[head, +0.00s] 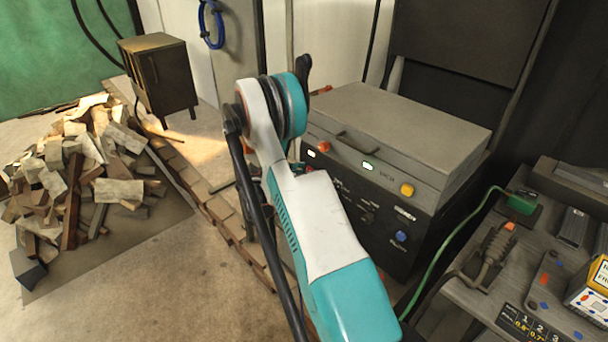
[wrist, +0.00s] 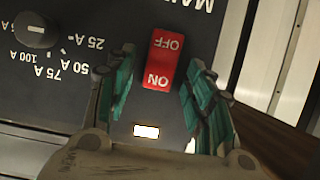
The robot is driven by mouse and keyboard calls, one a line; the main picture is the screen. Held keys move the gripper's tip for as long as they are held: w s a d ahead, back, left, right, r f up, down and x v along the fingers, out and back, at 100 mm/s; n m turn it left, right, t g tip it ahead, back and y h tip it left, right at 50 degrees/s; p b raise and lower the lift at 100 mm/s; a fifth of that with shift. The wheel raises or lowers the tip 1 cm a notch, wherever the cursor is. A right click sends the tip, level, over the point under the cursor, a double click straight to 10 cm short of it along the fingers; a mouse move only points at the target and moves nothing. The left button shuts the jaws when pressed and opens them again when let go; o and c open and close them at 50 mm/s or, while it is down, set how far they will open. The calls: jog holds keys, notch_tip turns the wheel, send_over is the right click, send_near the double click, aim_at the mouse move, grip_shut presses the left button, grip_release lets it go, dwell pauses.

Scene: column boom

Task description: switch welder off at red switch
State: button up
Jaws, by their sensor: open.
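The welder (head: 400,125) is a grey-topped box with a dark front panel, right of centre in the head view. In the wrist view the red switch (wrist: 163,60) is a rocker marked OFF and ON, with the lettering upside down. My gripper (wrist: 161,78) is open, with green-padded fingers on the left and right of the switch in the picture. Nothing is held between them. I cannot tell how far the fingertips are from the panel or which side of the rocker is pressed. In the head view my arm hides the gripper.
A lit white lamp (wrist: 146,131) and a black dial (wrist: 36,30) with ampere marks are near the switch. A workbench (head: 480,300) with a green cable is at right. A wood pile (head: 85,165) and a dark stove-like cabinet (head: 160,75) stand at left; floor before them is clear.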

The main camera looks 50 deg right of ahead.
jog(key=shift+c, duration=0.3)
jog(key=c, duration=1)
jog(key=shift+a+f+h+b, duration=0.15)
jog(key=shift+f+h+b, duration=0.15)
jog(key=shift+h+b, duration=0.5)
jog(key=shift+a+f+h+b, duration=0.15)
jog(key=shift+f+h+b, duration=0.15)
jog(key=shift+h, duration=0.9)
jog(key=o, duration=1.1)
jog(key=shift+c, duration=0.2)
